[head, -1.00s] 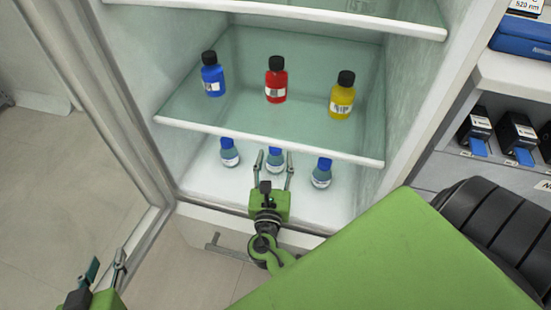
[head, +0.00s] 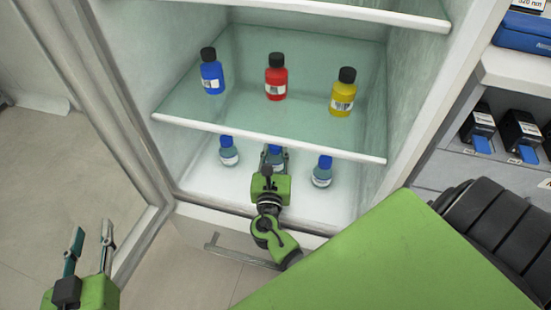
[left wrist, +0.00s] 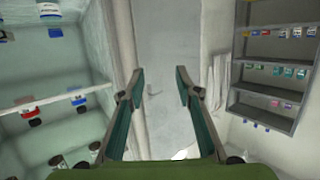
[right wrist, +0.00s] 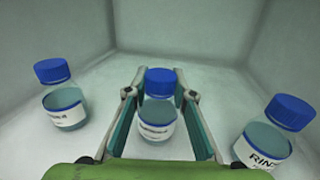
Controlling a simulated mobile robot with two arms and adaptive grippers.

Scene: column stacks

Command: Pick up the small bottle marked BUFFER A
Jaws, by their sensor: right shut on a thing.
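Three small clear bottles with blue caps and blue-grey liquid stand on the fridge's lowest level. My right gripper (head: 275,156) is shut on the middle bottle (right wrist: 157,117), one finger on each side. Its label is too blurred to read for sure. The left bottle (right wrist: 63,97) has a label I cannot read; it also shows in the head view (head: 229,152). The right bottle (right wrist: 269,140) has a label starting "RIN"; it also shows in the head view (head: 322,172). My left gripper (head: 91,230) is open and empty, outside the fridge at lower left.
A glass shelf (head: 250,135) runs just above the small bottles. On it stand a blue bottle (head: 212,76), a red bottle (head: 276,82) and a yellow bottle (head: 343,98). The fridge's side walls are close by. Shelving with dark boxes (head: 478,125) stands at right.

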